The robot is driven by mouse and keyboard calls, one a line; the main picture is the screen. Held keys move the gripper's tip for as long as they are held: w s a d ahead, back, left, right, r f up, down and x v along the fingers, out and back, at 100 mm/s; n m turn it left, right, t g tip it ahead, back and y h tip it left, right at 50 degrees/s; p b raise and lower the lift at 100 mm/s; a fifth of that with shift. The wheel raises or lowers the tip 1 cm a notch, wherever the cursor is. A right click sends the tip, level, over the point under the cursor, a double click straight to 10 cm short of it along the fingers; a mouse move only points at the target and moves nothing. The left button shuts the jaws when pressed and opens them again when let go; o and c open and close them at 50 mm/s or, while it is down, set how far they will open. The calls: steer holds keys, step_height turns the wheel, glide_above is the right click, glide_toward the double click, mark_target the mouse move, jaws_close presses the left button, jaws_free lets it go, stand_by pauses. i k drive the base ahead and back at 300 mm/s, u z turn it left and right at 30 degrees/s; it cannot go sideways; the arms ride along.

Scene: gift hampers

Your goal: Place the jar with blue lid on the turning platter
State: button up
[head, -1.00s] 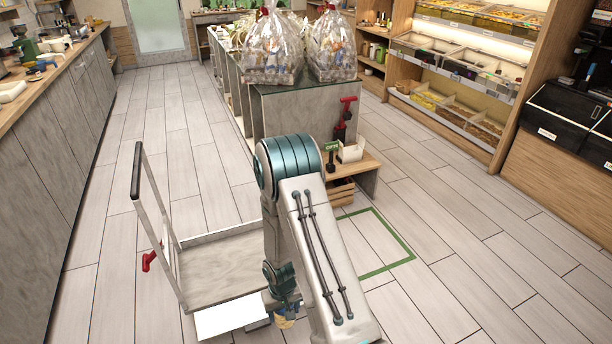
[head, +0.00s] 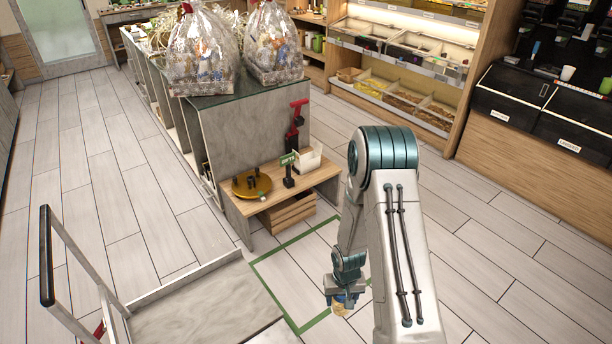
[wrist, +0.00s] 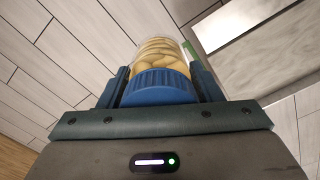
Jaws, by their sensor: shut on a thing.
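The jar with blue lid (wrist: 158,86) is clear, with yellowish slices inside, and sits between the fingers of my gripper (wrist: 160,84) in the wrist view. My gripper is shut on it. In the head view my gripper (head: 340,298) hangs low over the floor, and only a small pale part of the jar (head: 342,309) shows below it. The turning platter is a gold disc (head: 247,190) with dark upright pieces on it, on a low wooden bench (head: 299,190). My gripper is apart from it, to the right and nearer me.
A green sign (head: 288,160), a white box (head: 307,160) and a red-handled tool (head: 296,125) stand by the platter. A wooden crate (head: 291,213) is under the bench. A flat cart (head: 205,305) stands front left. Green tape (head: 285,247) marks the floor before the bench.

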mark_target(258, 190)
steer(key=z, duration=0.45)
steer(key=i, duration=2.7)
steer(key=u, duration=1.55)
steer(key=i, duration=0.65)
steer(key=u, duration=0.55)
